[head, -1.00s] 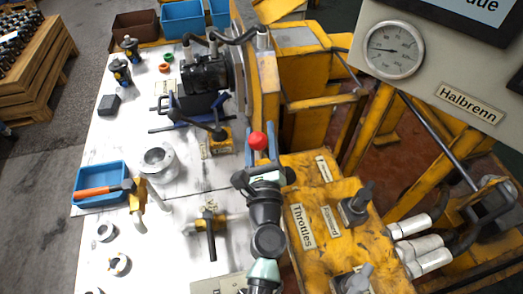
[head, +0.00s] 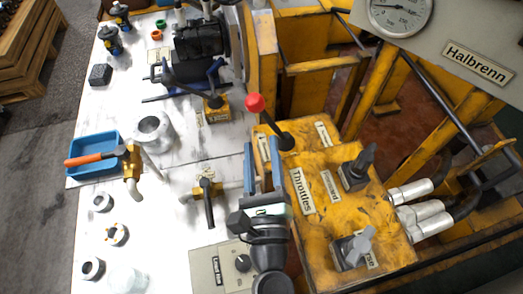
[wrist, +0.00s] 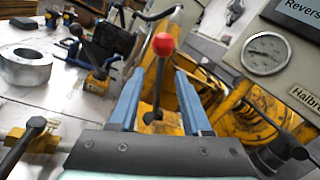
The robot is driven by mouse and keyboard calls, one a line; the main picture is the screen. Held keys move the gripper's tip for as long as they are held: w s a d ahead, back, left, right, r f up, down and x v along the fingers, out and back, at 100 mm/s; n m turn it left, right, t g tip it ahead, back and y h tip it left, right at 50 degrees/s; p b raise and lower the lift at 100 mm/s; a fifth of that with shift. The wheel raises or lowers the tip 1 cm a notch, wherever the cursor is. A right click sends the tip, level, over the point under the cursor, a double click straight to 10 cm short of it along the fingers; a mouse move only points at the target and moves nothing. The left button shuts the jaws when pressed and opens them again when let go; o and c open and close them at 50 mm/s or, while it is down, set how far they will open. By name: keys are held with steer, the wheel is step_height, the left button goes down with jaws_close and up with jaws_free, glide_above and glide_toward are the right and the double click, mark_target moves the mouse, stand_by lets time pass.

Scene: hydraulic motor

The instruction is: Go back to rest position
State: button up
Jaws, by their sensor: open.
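My gripper (head: 261,146) has two blue fingers, spread apart with nothing between them in the head view. It hangs over the left edge of the yellow control block (head: 330,215). The black lever with a red ball knob (head: 255,103) stands tilted just beyond the fingertips, apart from them. In the wrist view the red knob (wrist: 163,44) and its stem show past the gap between the open fingers (wrist: 160,82).
A white table (head: 165,200) on the left holds a blue tray (head: 95,140), a metal ring (head: 152,130), fittings and a black motor assembly (head: 198,50). Other black levers (head: 358,165) rise from the control block. A gauge panel (head: 465,45) overhangs at upper right.

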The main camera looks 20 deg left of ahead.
stand_by(0.4)
steer(key=w+d+r+n+t+y+p, duration=0.1)
steer(key=w+r+n+t+p, duration=0.15)
steer(key=r+n, duration=0.95)
steer(key=w+r+n+t+y+p, duration=0.15)
steer(key=w+r+n, duration=0.4)
steer(key=r, duration=1.35)
steer(key=s+d+r+n+t+h+p, duration=0.1)
steer(key=s+d+r+n+t+h, duration=0.1)
steer(key=r, duration=0.6)
steer(key=s+d+r+n+t+h+p, duration=0.1)
steer(key=s+d+r+n+t+h, duration=0.1)
steer(key=r, duration=0.7)
steer(key=s+d+r+n+t+h+p, duration=0.1)
steer(key=s+d+r+n+h, duration=0.3)
steer(key=r, duration=0.4)
steer(key=shift+s+d+r+t+h, duration=0.15)
steer(key=shift+s+d+t+h, duration=0.35)
steer(key=shift+s+d+h, duration=0.55)
steer(key=shift+w+a+n, duration=0.15)
steer(key=shift+a+n, duration=0.1)
steer(key=shift+a, duration=0.05)
